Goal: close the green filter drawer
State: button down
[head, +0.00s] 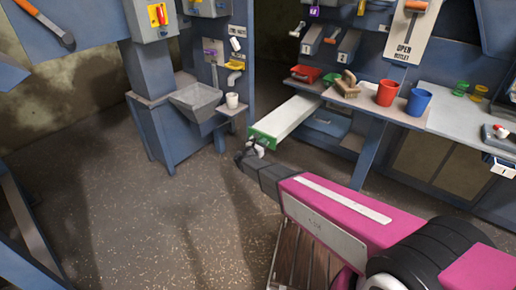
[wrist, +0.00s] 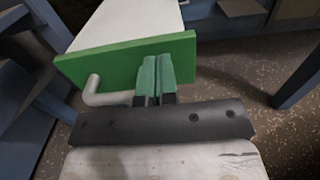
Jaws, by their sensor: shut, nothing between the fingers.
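The green filter drawer (head: 290,115) sticks out from under the bench in the head view, with a long white top and a green front. Its green front panel (wrist: 100,60) also shows in the wrist view, with a grey bent handle (wrist: 95,92) low on the left. My gripper (wrist: 155,65) is shut and empty, with its fingertips at the front panel's face, right of the handle's bend. I cannot tell whether they touch it. In the head view my gripper (head: 245,155) is just in front of the drawer's front, where the fingers are small and hard to make out.
Above and right of the drawer, the bench holds a red tray (head: 305,73), a brush (head: 347,84), a red cup (head: 387,93) and a blue cup (head: 418,102). A grey hopper (head: 195,100) and a white cup (head: 232,100) are at left. Open floor (head: 150,220) lies left.

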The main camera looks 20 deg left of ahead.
aim_at(309, 104)
jog(key=shift+x, duration=1.25)
jog(key=x, duration=4.8)
jog(key=shift+w+d+r, duration=0.1)
jog(key=shift+w+d, duration=0.05)
jog(key=shift+d, duration=0.05)
